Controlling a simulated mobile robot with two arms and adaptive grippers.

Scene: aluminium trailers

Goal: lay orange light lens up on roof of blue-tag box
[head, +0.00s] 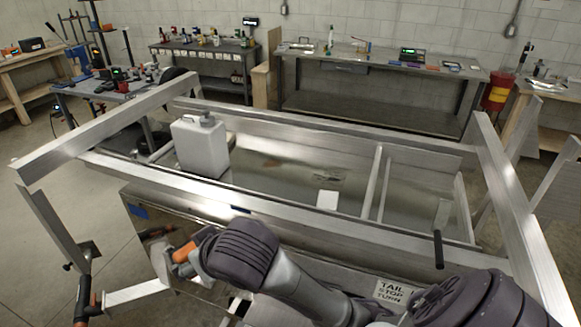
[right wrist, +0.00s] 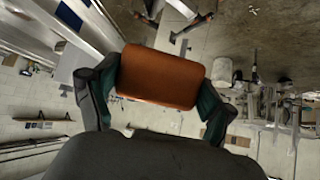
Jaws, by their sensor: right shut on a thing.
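My right gripper (right wrist: 160,92) is shut on the orange light (right wrist: 160,77), a rounded orange block between its two dark fingers in the right wrist view. In the head view the orange light (head: 183,252) shows at the left end of my right arm, in front of the trailer's near side; the fingers there are mostly hidden. A blue tag (head: 138,211) marks the metal box under the near rail, just above and left of the light. The box's roof is only partly visible, and I see the light apart from it. My left gripper is not in view.
The trailer's near rail (head: 290,218) runs across above the light. A white jug (head: 200,146) stands inside the trailer. A white block (head: 327,200) lies on its floor. A sign with lettering (head: 392,292) is on the near side. A dark upright handle (head: 438,249) stands at right.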

